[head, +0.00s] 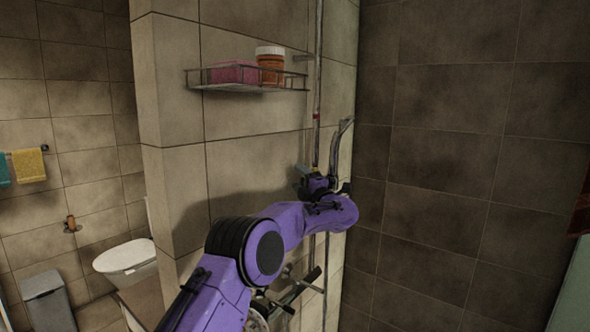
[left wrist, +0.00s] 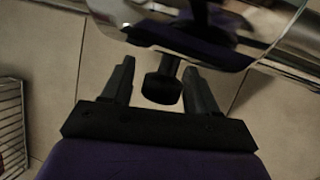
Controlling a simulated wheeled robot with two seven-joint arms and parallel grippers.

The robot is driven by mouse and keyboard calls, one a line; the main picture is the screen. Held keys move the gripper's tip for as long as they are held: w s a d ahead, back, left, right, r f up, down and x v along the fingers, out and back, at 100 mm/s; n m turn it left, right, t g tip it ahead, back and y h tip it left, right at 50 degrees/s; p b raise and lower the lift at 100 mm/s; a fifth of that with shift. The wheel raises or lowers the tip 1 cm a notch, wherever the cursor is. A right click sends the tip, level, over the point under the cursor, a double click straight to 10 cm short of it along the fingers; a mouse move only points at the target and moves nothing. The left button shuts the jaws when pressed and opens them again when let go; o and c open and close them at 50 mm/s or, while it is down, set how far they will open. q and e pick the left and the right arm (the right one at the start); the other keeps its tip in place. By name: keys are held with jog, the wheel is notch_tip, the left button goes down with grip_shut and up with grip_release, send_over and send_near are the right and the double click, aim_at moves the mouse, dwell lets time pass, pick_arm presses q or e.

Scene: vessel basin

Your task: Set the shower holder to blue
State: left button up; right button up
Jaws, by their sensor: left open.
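A vertical chrome shower pole (head: 318,80) runs down the tiled wall, with a red mark (head: 316,117) on it above my left gripper. A chrome shower head and handle (head: 343,135) stands just right of the pole. My left gripper (left wrist: 158,68) is open in the left wrist view, its two fingers on either side of a dark round knob (left wrist: 162,88). The knob sits below a shiny chrome piece (left wrist: 215,40), apparently part of the shower holder. I cannot tell if the fingers touch the knob. I see no blue mark; the pole behind my arm is hidden. My right gripper is not in view.
A wire shelf (head: 197,79) with a pink block (head: 235,73) and an orange jar (head: 270,68) hangs left of the pole. A tap (head: 303,284) is below my arm. A toilet (head: 125,257) and bin (head: 47,300) stand at left. Tiled wall at right is bare.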

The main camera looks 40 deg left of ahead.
pick_arm(q)
jog(key=shift+s, duration=0.1)
grip_shut()
notch_tip(320, 180, down, 16)
jog(key=b, duration=1.3)
jog(key=shift+c, duration=0.2)
grip_release()
jog(key=shift+o, duration=0.2)
jog(key=shift+w, duration=0.2)
